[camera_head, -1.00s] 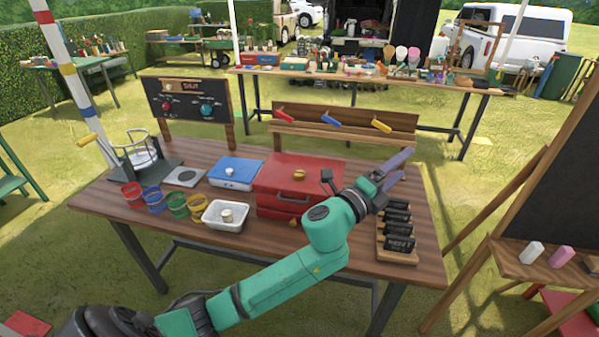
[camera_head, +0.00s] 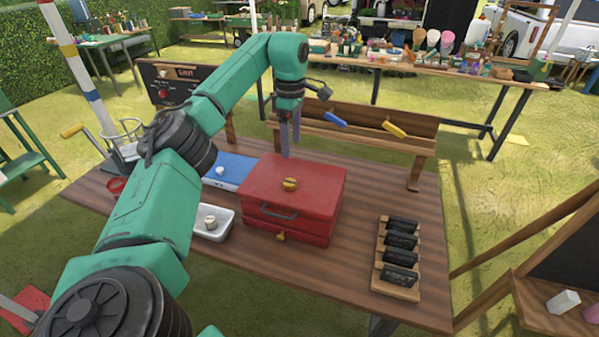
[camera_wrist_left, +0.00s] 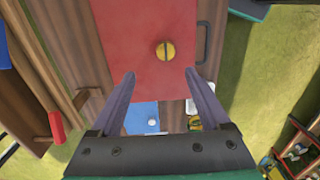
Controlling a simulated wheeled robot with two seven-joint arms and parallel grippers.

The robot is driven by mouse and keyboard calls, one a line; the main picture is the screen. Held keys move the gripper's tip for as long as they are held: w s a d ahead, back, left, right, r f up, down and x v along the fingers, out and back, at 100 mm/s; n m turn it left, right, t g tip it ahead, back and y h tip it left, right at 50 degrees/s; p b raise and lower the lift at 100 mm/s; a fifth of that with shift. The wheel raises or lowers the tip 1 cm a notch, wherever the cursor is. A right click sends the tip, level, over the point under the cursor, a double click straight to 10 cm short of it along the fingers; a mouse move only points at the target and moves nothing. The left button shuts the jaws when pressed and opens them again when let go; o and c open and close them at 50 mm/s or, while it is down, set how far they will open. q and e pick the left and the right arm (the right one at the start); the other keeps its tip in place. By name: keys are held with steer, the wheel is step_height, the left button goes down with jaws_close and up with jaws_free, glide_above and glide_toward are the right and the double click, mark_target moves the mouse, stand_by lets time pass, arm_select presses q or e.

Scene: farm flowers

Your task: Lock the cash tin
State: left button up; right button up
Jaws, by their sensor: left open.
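The red cash tin (camera_head: 305,187) stands closed on the wooden table, with a dark handle on its front. A round yellow lock knob (camera_head: 290,184) with a dark slot sits on its lid. A small yellow piece (camera_head: 281,236) shows low on its front. My left gripper (camera_head: 290,155) points down above the tin's back edge, open and empty. In the left wrist view the tin (camera_wrist_left: 125,40) lies beyond the open fingers (camera_wrist_left: 160,78), and the yellow knob (camera_wrist_left: 165,51) shows just ahead of them, its slot in line with the fingers. My right gripper is out of view.
A blue tin (camera_head: 233,170) and a white tray (camera_head: 215,228) stand left of the red tin. A rack of black signs (camera_head: 398,285) stands at right. A wooden rack with coloured handles (camera_head: 350,135) stands behind. My left arm hides the table's left part.

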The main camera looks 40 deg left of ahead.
mark_target(290, 182)
arm_select(q)
steer(key=s+f, duration=0.1)
steer(key=f, duration=0.1)
steer(key=s+f, duration=0.1)
steer(key=f, duration=0.1)
steer(key=f+p, duration=0.1)
steer(key=shift+s+f, duration=0.4)
steer(key=shift+w+a+f, duration=0.1)
steer(key=shift+w+f, duration=0.1)
steer(key=shift+f, duration=0.45)
steer(key=shift+w+f, duration=0.2)
steer(key=shift+f, duration=0.4)
steer(key=f, duration=0.1)
steer(key=w+f, duration=0.1)
steer(key=f, duration=0.1)
steer(key=shift+f+p, duration=0.2)
steer(key=shift+p, duration=0.2)
steer(key=shift+s+f, duration=0.1)
steer(key=shift+f, duration=0.1)
steer(key=shift+s, duration=0.25)
steer(key=shift+c, duration=0.3)
steer(key=shift+w, duration=0.1)
steer(key=c, duration=0.5)
jaws_close()
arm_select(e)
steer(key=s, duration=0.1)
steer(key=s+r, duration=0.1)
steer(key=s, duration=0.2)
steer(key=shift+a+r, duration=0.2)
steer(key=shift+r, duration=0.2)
